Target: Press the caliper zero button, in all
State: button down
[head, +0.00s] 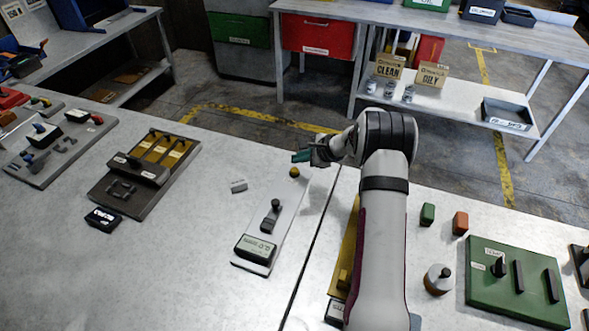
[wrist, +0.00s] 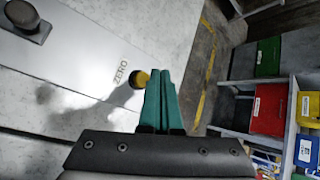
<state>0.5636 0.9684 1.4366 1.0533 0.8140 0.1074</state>
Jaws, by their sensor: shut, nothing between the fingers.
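The caliper is a pale flat plate (head: 286,208) on the bench, with a dark display block (head: 257,249) at its near end and a dark sliding knob (head: 270,221) in the middle. Its round yellow zero button (head: 294,172) is at the far end. In the wrist view the button (wrist: 139,79) lies beside the printed word ZERO, just left of my fingertips, which partly overlap it. My gripper (head: 301,156) is shut and empty, its teal fingers (wrist: 162,76) together. In the head view it appears above and just beyond the button; I cannot tell whether they touch.
A small white block (head: 238,185) lies left of the caliper. A brown fixture board (head: 146,175) is farther left. A green board (head: 516,283) and small green and orange blocks stand right of my arm. The bench edge lies just beyond the button.

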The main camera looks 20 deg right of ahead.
jog(key=shift+r, duration=2)
jog(key=s+a+r+n+g+y, duration=0.1)
jog(key=s+a+r+n, duration=0.25)
jog(key=a+r, duration=0.2)
jog(key=s+a+r+n+g, duration=0.1)
jog(key=s+a+r+n, duration=0.1)
jog(key=s+a+r, duration=0.35)
jog(key=s+a+r+n+g, duration=0.3)
jog(key=s+a+n+g, duration=0.15)
jog(key=s+a, duration=0.7)
jog(key=s+f+n+g+h, duration=0.1)
jog(key=s+n, duration=0.2)
jog(key=s, duration=0.7)
jog(key=s+d+f+n+g+h, duration=0.1)
jog(key=s+n+h, duration=0.1)
jog(key=s, duration=0.9)
jog(key=shift+f+n, duration=0.15)
jog(key=shift+n, duration=0.35)
jog(key=c, duration=1.5)
grip_release()
jog(key=shift+c, duration=0.2)
